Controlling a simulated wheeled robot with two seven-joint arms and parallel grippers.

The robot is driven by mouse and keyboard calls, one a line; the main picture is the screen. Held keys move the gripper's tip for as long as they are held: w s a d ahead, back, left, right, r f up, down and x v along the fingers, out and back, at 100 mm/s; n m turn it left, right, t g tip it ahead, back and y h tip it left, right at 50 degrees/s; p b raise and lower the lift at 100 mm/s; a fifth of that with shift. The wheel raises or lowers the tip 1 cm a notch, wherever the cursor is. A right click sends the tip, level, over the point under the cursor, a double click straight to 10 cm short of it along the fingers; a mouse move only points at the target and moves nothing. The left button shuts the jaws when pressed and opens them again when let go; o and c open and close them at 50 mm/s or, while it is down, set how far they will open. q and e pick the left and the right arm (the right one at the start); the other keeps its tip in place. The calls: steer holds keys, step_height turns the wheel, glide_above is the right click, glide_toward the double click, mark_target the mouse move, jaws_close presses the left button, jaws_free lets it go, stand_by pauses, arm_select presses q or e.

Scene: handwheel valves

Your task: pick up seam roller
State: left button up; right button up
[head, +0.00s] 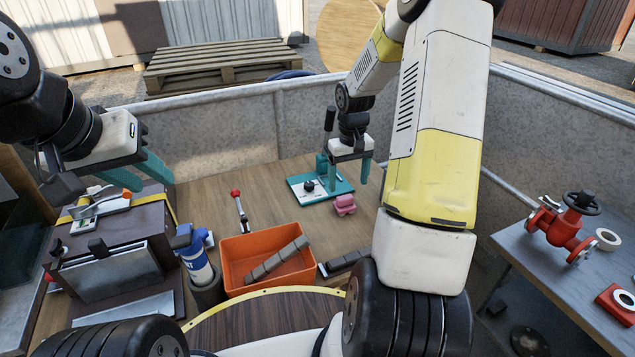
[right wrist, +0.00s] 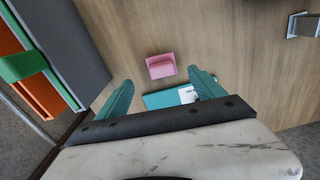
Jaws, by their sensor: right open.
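I cannot tell for sure which thing is the seam roller. A small pink piece with a raised block (head: 345,205) lies on the wooden table top; it also shows in the right wrist view (right wrist: 160,66), just beyond the fingertips. A slim tool with a red ball end (head: 238,206) and a metal stem lies further left. My right gripper (head: 352,185) is open and empty above the table, beside the teal-based device (head: 325,188); its fingers also show in the right wrist view (right wrist: 161,80). My left gripper (head: 155,185) is open and empty above the brown case.
The brown case (head: 110,255) fills the left side. A grey side table (head: 560,270) bears a red valve (head: 565,232). Grey walls enclose the table's back.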

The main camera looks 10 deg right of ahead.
mark_target(345, 197)
steer(key=shift+w+f, duration=0.25)
steer(key=shift+f, duration=0.3)
steer(key=shift+w+f, duration=0.25)
steer(key=shift+f, duration=0.25)
step_height(345, 197, down, 7)
steer(key=shift+a+f, duration=0.15)
steer(key=c, duration=1.6)
steer(key=shift+r, duration=5.05)
